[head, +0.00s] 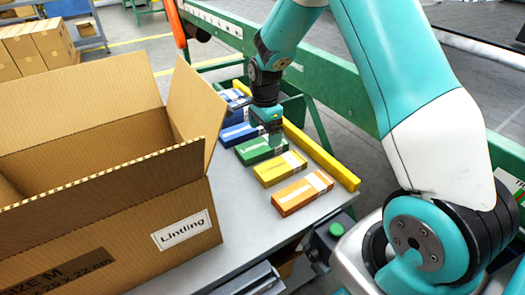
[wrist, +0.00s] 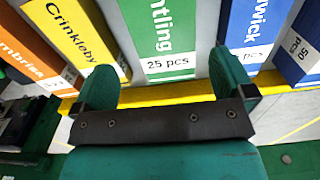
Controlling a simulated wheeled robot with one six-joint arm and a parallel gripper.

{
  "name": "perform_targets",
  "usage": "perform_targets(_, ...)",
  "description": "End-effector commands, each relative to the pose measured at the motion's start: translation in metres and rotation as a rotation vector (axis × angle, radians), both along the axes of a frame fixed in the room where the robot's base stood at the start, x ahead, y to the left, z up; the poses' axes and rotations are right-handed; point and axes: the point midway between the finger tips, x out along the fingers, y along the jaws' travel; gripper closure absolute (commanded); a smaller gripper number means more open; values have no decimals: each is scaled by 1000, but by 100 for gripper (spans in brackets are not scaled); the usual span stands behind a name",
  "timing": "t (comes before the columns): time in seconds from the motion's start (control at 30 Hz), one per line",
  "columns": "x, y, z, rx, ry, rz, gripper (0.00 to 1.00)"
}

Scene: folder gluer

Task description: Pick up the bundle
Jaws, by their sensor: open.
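Several flat bundles lie in a row on the grey table. A green bundle (head: 254,151) is in the middle of the row. It shows upright between my fingers in the wrist view (wrist: 166,30), with "ntling" and "25 pcs" on it. My gripper (head: 274,136) is open above the row, close to the green bundle's far end. In the wrist view its two teal fingers (wrist: 163,82) stand apart, with nothing held. A yellow bundle (head: 280,169) and an orange bundle (head: 302,193) lie nearer. Blue bundles (head: 240,133) lie beyond, partly hidden by my arm.
A large open cardboard box (head: 110,235) labelled "Lintling" stands left of the row, its flap rising near the bundles. A yellow rail (head: 325,160) runs along the bundles' far ends. A green machine frame (head: 320,87) stands behind. Bare table (head: 245,215) shows between box and bundles.

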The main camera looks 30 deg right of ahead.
Motion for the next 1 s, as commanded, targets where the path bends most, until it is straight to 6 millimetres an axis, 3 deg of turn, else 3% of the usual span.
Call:
perform_targets(0.17, 1, 1, -13, 0, 0, 1, 0)
perform_targets(0.5, 6, 6, -57, 0, 0, 1, 0)
perform_targets(0.77, 6, 6, -59, 0, -1, 1, 0)
perform_targets(1.0, 6, 6, -58, 0, -1, 1, 53)
